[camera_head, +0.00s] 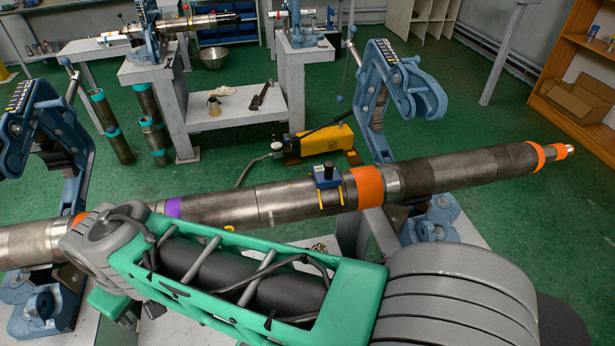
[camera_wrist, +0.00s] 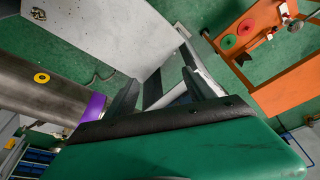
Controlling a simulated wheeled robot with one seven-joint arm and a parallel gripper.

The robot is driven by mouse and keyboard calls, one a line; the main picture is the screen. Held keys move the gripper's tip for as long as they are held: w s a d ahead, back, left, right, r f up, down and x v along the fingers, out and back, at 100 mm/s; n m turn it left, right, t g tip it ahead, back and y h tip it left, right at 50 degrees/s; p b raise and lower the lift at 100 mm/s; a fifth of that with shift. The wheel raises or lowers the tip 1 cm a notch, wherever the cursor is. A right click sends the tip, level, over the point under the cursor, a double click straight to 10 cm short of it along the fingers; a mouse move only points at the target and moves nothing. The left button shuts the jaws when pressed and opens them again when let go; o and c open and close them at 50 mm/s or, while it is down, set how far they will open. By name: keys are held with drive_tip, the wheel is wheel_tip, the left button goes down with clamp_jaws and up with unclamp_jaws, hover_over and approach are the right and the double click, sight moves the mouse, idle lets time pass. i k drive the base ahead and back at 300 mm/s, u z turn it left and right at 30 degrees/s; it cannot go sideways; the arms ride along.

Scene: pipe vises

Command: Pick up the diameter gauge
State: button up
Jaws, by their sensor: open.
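A small blue device with yellow legs (camera_head: 328,184) sits upright on top of the long steel pipe (camera_head: 285,202); it looks like the diameter gauge. It is just left of an orange band. It does not show in the wrist view. My gripper (camera_wrist: 158,86) is open in the wrist view, with nothing between its dark fingers. The pipe's purple-banded part (camera_wrist: 90,108) is to the left of the fingers, apart from them. In the head view my green and grey arm crosses in front of the pipe, and my gripper cannot be made out.
Blue pipe vises stand at the left (camera_head: 38,135) and right (camera_head: 385,90) of the pipe. A yellow pump (camera_head: 322,143) is on the floor behind. In the wrist view an orange bench (camera_wrist: 285,65) with red and green discs is at upper right. Green floor is open at back right.

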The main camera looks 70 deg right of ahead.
sight(325, 175)
drive_tip(key=z, duration=1.7)
drive_tip(key=k, duration=0.5)
drive_tip(key=u, duration=1.05)
drive_tip(key=i, duration=0.85)
drive_tip(key=z, duration=0.2)
